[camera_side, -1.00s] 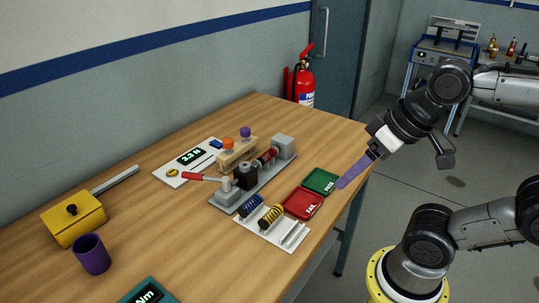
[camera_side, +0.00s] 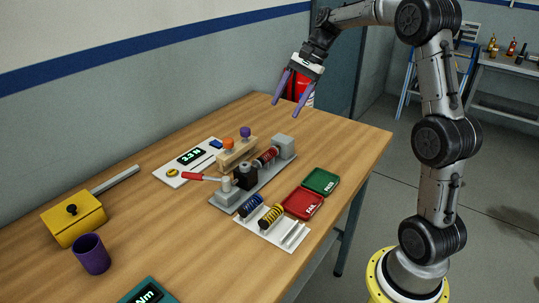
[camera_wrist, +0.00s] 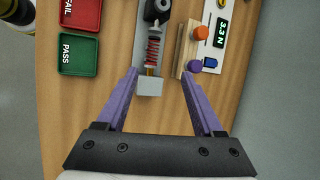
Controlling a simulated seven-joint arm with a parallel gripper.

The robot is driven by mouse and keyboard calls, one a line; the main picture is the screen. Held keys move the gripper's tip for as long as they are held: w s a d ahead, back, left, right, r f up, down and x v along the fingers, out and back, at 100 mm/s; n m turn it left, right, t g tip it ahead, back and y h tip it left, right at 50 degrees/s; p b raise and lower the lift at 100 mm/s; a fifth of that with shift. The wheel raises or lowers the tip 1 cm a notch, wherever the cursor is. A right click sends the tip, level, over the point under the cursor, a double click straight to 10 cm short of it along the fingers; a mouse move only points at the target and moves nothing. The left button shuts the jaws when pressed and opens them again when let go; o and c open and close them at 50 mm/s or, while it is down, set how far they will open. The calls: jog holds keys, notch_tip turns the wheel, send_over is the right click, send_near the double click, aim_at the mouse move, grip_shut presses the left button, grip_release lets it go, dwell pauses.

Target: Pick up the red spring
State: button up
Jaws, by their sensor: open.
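The red spring (camera_side: 266,158) sits in the grey fixture (camera_side: 252,182), lying along it between the black slider (camera_side: 246,176) and the grey end block (camera_side: 284,147). In the wrist view the red spring (camera_wrist: 153,50) shows ahead of the fingers, with a dark rod end above it and the end block (camera_wrist: 149,87) below it. My gripper (camera_side: 289,104) is open and empty, with purple fingers pointing down above the far part of the table. In the wrist view my gripper (camera_wrist: 160,72) has its fingers spread to either side of the end block, seemingly well above it.
A wooden stand (camera_side: 236,153) with orange and purple knobs stands close beside the fixture. Green (camera_side: 320,181) and red (camera_side: 303,203) trays lie on its other side. A white rack (camera_side: 270,229) holds blue and yellow springs. The far table end is clear.

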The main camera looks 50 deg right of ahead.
notch_tip(320, 180, down, 3)
jog(key=d, duration=0.2)
send_over(271, 151)
jog(key=s+d, duration=0.2)
jog(key=d, duration=0.1)
jog(key=shift+m, duration=0.4)
jog(key=f, duration=0.6)
jog(key=shift+w+f, duration=0.25)
jog(key=shift+f, duration=0.15)
jog(key=shift+a+x, duration=0.2)
jog(key=shift+x, duration=1.15)
jog(key=shift+a+x, duration=0.2)
jog(key=shift+x, duration=1.1)
jog(key=shift+r, duration=0.15)
grip_shut()
